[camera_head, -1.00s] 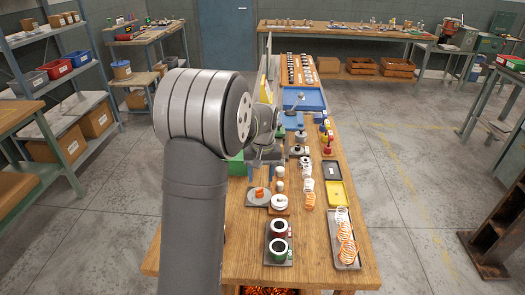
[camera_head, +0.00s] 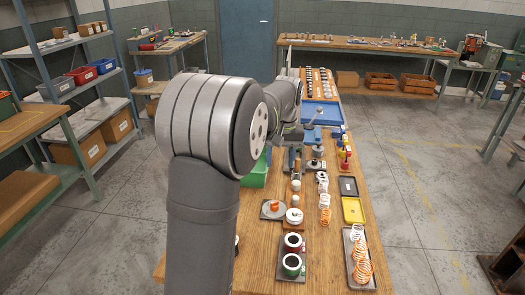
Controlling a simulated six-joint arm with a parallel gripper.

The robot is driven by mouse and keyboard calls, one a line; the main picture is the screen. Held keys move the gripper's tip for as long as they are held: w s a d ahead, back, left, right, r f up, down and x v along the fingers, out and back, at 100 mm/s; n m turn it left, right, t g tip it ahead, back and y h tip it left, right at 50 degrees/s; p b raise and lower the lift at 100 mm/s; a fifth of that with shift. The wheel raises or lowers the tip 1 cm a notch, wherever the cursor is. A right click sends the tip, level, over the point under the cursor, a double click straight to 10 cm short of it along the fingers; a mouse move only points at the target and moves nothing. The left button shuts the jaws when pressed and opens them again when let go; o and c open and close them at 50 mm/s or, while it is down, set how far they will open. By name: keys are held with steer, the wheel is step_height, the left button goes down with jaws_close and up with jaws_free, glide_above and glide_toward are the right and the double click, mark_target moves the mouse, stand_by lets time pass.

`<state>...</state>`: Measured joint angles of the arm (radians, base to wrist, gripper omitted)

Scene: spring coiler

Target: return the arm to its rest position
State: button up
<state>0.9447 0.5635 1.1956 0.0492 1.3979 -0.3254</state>
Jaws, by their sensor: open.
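My arm rises in the left-centre of the head view, with its large grey elbow joint (camera_head: 212,122) close to the camera. My forearm and wrist (camera_head: 284,98) reach away over the far part of the workbench (camera_head: 335,265). My gripper cannot be made out; it is hidden behind my arm or lost among the grey machine parts beyond it. Nothing can be seen held.
Shelves (camera_head: 75,85) stand left.

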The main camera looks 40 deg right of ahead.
mark_target(275, 202)
steer(key=f, duration=1.7)
steer(key=shift+w+a+f, duration=0.25)
steer(key=shift+w+a, duration=0.05)
steer(key=shift+a, duration=0.1)
steer(key=shift+r, duration=0.1)
